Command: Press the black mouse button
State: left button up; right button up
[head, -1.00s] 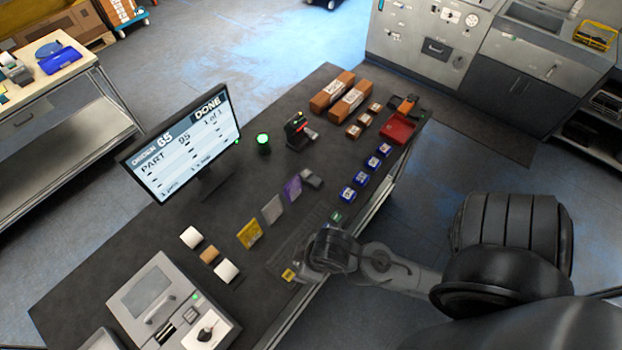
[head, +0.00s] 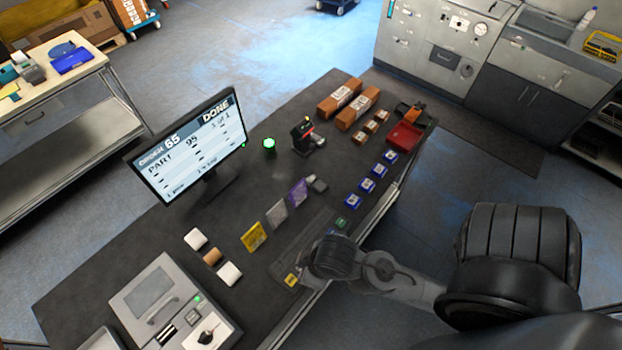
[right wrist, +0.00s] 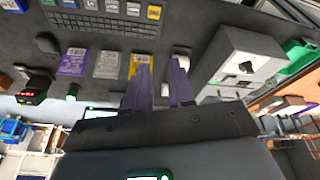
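The black mouse (head: 318,184) lies on the dark table beside the purple packet (head: 298,192), past the far end of the keyboard (head: 318,232). In the right wrist view the mouse (right wrist: 46,44) is at the upper left, well apart from my fingers. My right gripper (right wrist: 162,68) shows there as two purple-tinted fingers with a gap between them, open and empty. They overlap the view of the yellow packet (right wrist: 139,64) and a white roll. In the head view my right wrist is over the keyboard's near side and its fingers are hidden. My left gripper is not in view.
A monitor (head: 190,145) reading "DONE", a green-topped button (head: 269,146) and a scanner (head: 303,136) stand behind the mouse. Blue boxes (head: 366,186) line the table's right edge. A grey machine (head: 165,305) occupies the near left. Bare table lies between monitor and packets.

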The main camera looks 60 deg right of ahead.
grip_shut()
dwell(1.3)
